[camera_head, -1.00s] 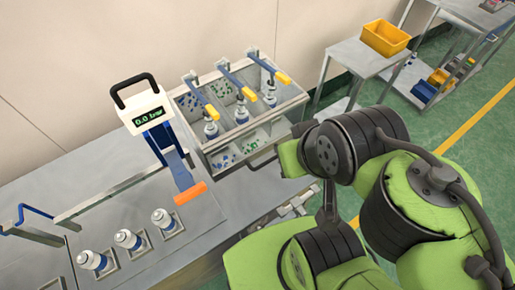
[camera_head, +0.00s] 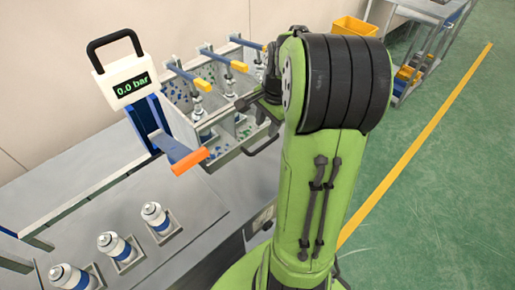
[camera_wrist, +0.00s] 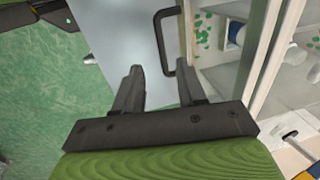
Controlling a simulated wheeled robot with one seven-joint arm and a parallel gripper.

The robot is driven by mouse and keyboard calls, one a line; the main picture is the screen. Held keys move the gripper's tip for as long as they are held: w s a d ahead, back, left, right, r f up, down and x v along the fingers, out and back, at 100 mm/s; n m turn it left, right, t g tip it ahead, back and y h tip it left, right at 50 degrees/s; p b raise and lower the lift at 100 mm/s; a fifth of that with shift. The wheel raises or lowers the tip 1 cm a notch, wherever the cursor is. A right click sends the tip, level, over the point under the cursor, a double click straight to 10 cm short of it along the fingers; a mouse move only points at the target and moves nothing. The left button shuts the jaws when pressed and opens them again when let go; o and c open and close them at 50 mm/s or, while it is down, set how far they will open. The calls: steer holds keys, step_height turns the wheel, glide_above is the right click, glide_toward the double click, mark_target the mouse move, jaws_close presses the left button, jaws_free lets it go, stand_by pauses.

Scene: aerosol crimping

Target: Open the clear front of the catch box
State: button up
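The catch box (camera_head: 205,140) is a grey box with a clear front, standing at the back end of the bench. Coloured bits show inside it. A dark bar handle (camera_head: 262,146) is on its front, which looks shut. In the wrist view the handle (camera_wrist: 163,42) stands just beyond my gripper's fingertips. My gripper (camera_wrist: 156,72) is open, its two fingers apart with nothing seen between them. It is near the handle but does not appear to hold it. In the head view my arm hides most of the gripper and the box's right side.
Three cans (camera_head: 113,246) sit in holders on the bench. Green floor at right is open.

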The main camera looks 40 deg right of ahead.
mark_target(260, 148)
steer(key=f+b, duration=0.1)
steer(key=f, duration=0.2)
steer(key=w+f+b, duration=0.1)
steer(key=f, duration=0.3)
steer(key=w+f, duration=0.1)
steer(key=f, duration=0.2)
steer(key=shift+a+f+b, duration=0.1)
steer(key=shift+f+b, duration=0.1)
steer(key=shift+b, duration=0.2)
jaws_close()
